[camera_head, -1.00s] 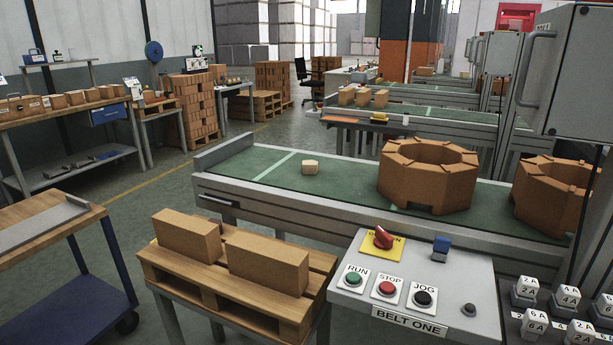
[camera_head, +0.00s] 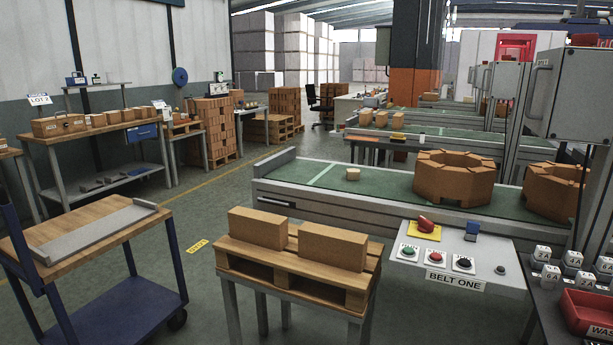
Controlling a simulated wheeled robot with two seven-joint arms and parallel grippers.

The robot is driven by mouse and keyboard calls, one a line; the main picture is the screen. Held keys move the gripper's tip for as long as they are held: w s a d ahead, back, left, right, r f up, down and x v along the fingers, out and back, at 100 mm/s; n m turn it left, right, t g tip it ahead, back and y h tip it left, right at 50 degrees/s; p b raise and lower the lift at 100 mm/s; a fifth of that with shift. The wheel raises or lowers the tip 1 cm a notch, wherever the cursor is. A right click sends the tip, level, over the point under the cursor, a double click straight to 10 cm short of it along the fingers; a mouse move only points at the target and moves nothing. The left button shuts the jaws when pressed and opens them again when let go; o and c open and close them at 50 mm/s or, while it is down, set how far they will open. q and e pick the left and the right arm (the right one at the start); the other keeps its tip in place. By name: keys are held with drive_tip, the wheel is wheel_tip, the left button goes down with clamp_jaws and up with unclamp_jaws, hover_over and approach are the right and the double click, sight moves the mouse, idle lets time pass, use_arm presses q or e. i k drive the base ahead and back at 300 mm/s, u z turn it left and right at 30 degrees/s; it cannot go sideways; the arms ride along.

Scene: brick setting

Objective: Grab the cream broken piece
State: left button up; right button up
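The cream broken piece (camera_head: 353,174) is a small pale block. It lies on the green belt of the near conveyor (camera_head: 325,177), to the right of a light line across the belt. A large ring of orange-brown bricks (camera_head: 454,186) stands on the same belt to its right, apart from it. Neither of my grippers shows in the head view.
A pallet stand (camera_head: 290,275) with two bricks stands in front of the conveyor. A control panel (camera_head: 455,265) labelled BELT ONE is right of it. A blue trolley (camera_head: 75,240) is at left. A red bin (camera_head: 588,312) is at lower right. Floor between trolley and stand is clear.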

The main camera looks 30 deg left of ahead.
sight(351, 174)
drive_tip(key=u, duration=1.15)
drive_tip(key=i, duration=0.4)
drive_tip(key=z, duration=0.05)
